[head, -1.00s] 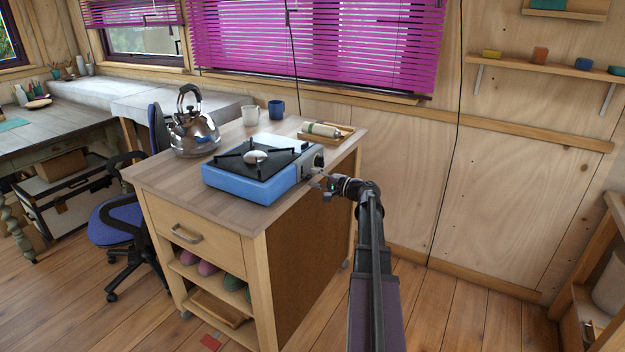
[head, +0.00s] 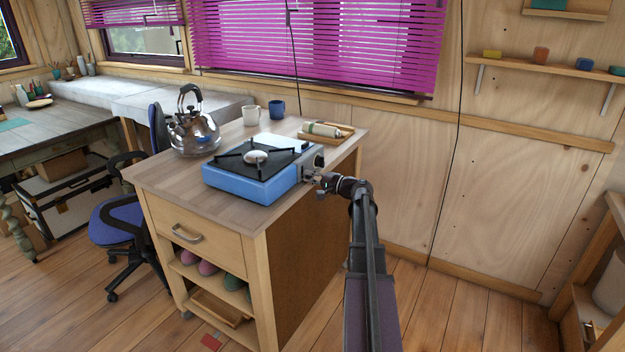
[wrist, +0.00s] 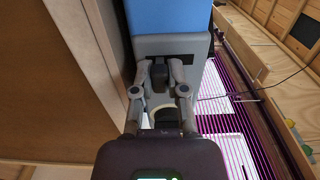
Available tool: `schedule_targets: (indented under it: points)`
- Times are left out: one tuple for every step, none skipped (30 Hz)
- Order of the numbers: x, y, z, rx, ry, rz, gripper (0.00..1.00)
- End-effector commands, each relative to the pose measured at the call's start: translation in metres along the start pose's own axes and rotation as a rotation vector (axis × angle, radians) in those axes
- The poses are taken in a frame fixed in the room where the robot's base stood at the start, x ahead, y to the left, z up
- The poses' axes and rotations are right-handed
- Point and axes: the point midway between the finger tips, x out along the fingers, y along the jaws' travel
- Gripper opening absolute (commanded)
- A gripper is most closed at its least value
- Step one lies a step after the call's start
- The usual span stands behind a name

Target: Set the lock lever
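The blue camping stove (head: 250,182), with a black pan support and a grey end panel, stands on the wooden cart top (head: 170,176). In the wrist view its grey end panel (wrist: 180,46) fills the upper middle, below the blue body. A small black lever (wrist: 158,73) sticks out from this panel. My gripper (head: 318,180) is at the stove's right end. In the wrist view my gripper (wrist: 158,68) has its two fingers partly apart, one on each side of the lever, close to it. Contact with the lever is unclear. In the head view the gripper hides the lever.
The window with magenta blinds (head: 320,50) is behind.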

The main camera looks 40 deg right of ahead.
Motion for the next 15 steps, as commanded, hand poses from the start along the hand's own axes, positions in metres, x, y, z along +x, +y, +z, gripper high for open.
schedule_targets:
  points:
    - [0.000, 0.000, 0.000, 0.000, 0.000, -0.001, 0.00]
    - [0.000, 0.000, 0.000, 0.000, 0.000, -0.001, 0.00]
    - [0.000, 0.000, 0.000, 0.001, 0.000, -0.001, 0.00]
    - [0.000, -0.001, 0.000, 0.001, 0.000, -0.001, 0.00]
    - [0.000, -0.001, 0.000, 0.001, 0.000, -0.001, 0.00]
    - [0.000, -0.002, 0.000, 0.001, 0.000, -0.001, 0.00]
    - [0.000, -0.002, 0.000, 0.001, 0.000, -0.001, 0.00]
    - [0.000, -0.003, 0.000, 0.001, 0.000, -0.001, 0.00]
    - [0.000, -0.004, -0.001, 0.001, 0.000, -0.001, 0.00]
    - [0.000, -0.006, -0.001, 0.001, 0.000, -0.002, 0.00]
    - [0.000, -0.007, -0.001, 0.001, 0.001, -0.002, 0.00]
    - [0.000, -0.009, -0.001, 0.001, 0.001, -0.002, 0.00]
    - [0.000, -0.010, -0.001, 0.001, 0.001, -0.002, 0.00]
    - [0.000, -0.011, -0.001, 0.001, 0.001, -0.002, 0.00]
    - [0.000, -0.013, -0.001, 0.001, 0.001, -0.002, 0.00]
